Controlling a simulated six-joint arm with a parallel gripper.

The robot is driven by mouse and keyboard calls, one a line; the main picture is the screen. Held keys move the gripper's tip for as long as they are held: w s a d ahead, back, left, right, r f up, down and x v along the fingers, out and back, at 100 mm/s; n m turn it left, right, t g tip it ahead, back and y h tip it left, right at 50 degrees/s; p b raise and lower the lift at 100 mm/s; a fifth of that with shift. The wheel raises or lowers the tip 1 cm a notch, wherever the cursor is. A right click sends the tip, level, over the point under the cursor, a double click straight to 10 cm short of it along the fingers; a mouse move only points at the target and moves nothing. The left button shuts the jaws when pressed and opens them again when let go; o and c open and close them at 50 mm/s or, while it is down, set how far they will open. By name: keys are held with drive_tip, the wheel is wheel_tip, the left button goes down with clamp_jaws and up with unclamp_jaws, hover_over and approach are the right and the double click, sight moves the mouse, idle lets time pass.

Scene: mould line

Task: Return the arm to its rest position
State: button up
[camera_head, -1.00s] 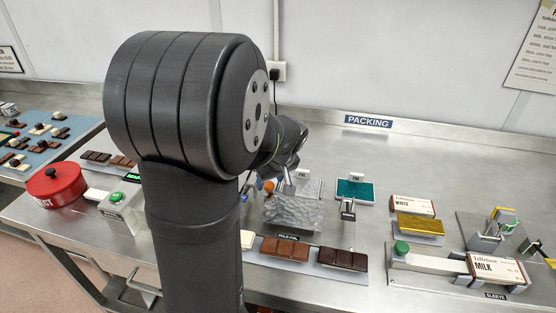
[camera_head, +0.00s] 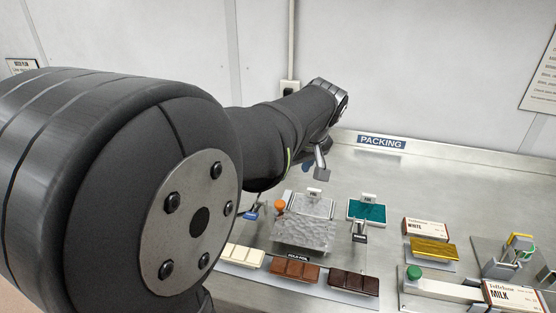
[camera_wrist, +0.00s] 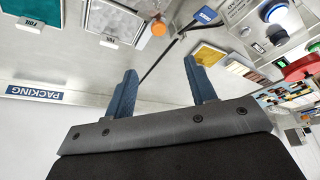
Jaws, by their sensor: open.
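My gripper (camera_wrist: 161,66) shows in the wrist view as two blue fingers standing well apart, with nothing between them. It is above the bench (camera_wrist: 165,93), apart from the things lying there. In the head view my dark arm fills the left side and reaches back toward the wall. The wrist end is raised near the wall, left of the PACKING sign (camera_head: 381,142). The fingers are mostly hidden there behind the arm.
Chocolate bars (camera_head: 295,270) line the front. Wrapped bars and a MILK sleeve (camera_head: 512,297) stand at right. The bench behind the teal pad is clear.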

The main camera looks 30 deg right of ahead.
sight(280, 203)
drive_tip(key=shift+f, duration=0.1)
idle(0.3)
drive_tip(key=x, duration=1.7)
drive_tip(key=shift+w+f, duration=0.1)
drive_tip(key=shift+w, duration=0.05)
